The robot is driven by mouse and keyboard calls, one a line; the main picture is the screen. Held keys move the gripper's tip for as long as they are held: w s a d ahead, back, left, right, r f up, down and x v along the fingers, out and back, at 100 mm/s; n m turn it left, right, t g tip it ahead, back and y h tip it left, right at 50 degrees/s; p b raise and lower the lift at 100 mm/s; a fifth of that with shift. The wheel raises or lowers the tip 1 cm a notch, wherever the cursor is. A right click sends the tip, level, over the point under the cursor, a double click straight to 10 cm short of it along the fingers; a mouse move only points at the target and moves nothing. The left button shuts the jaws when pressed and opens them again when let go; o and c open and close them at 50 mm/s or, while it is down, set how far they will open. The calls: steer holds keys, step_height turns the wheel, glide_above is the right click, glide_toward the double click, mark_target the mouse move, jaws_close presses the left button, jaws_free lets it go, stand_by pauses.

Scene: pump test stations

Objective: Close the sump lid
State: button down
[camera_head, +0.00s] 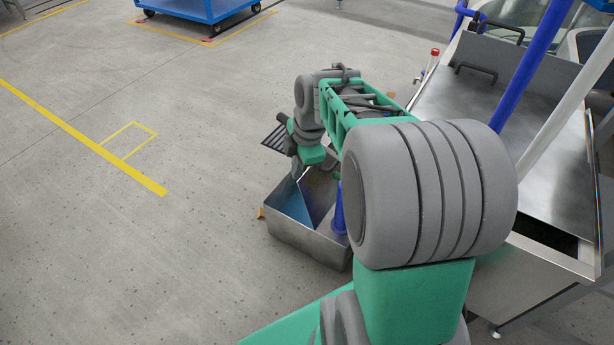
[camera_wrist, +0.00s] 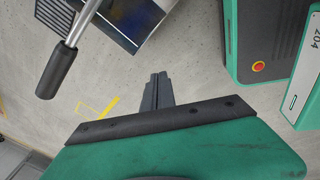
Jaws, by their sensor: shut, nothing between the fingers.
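The sump (camera_head: 285,233) is an open metal box low on the floor, with blue inside. It also shows at the top of the wrist view (camera_wrist: 148,38). A grey metal plate (camera_head: 316,197), which looks like its lid, stands tilted up over the box, partly hidden by my arm. In the wrist view, a metal bar with a black grip (camera_wrist: 57,72) reaches in from the top left; it looks like a handle, but its attachment is unclear. My gripper (camera_wrist: 157,82) is shut and empty, apart from the grip. In the head view its fingertips are hard to make out.
A steel bench (camera_head: 555,175) with blue and white pipes stands on the right. A dark slatted grate (camera_head: 273,138) lies behind the sump. A green unit with a red button (camera_wrist: 258,67) is at the right of the wrist view. The floor at left is clear.

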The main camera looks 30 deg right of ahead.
mark_target(300, 183)
steer(key=w+d+f+n, duration=0.2)
steer(key=w+d+n, duration=0.1)
steer(key=d+n, duration=0.35)
steer(key=shift+n, duration=0.25)
steer(key=b+x, duration=0.1)
steer(key=x, duration=0.2)
steer(key=b+x, duration=0.1)
steer(key=x, duration=0.2)
steer(key=b+x, duration=0.2)
steer(key=x, duration=0.2)
steer(key=shift+w+a+r, duration=0.1)
steer(key=shift+w+a, duration=0.15)
steer(key=shift+w+a, duration=0.2)
steer(key=shift+w, duration=0.15)
steer(key=w+a+f+g+p, duration=0.1)
steer(key=w+a+f, duration=0.1)
steer(key=w, duration=0.3)
steer(key=shift+a+h, duration=0.3)
steer(key=shift+a, duration=0.15)
